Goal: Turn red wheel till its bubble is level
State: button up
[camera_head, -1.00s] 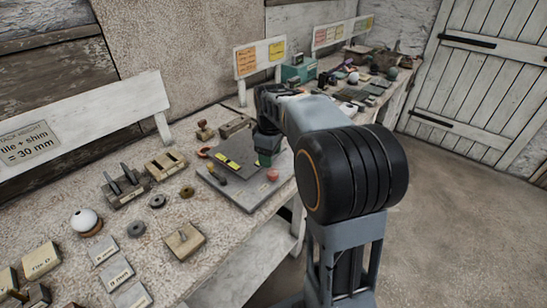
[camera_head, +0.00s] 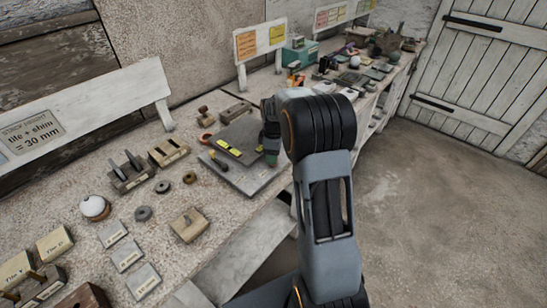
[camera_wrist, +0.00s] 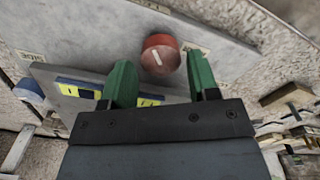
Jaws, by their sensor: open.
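In the head view my gripper (camera_head: 271,152) stands over the grey plate (camera_head: 240,184) and hides the red wheel.
A blue round part (camera_wrist: 28,92) sits at the wrist view's left. On the bench are a slotted wooden block (camera_head: 169,151), a white ball (camera_head: 94,207), a wooden block (camera_head: 188,225) and labelled tiles (camera_head: 125,255). A sign board (camera_head: 260,40) stands behind. The floor at right is clear.

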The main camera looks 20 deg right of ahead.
jog(key=shift+f, duration=1.05)
jog(key=c, duration=0.7)
jog(key=shift+o, duration=0.2)
jog(key=shift+m, duration=0.3)
jog(key=m, duration=0.3)
jog(key=shift+m, duration=2.1)
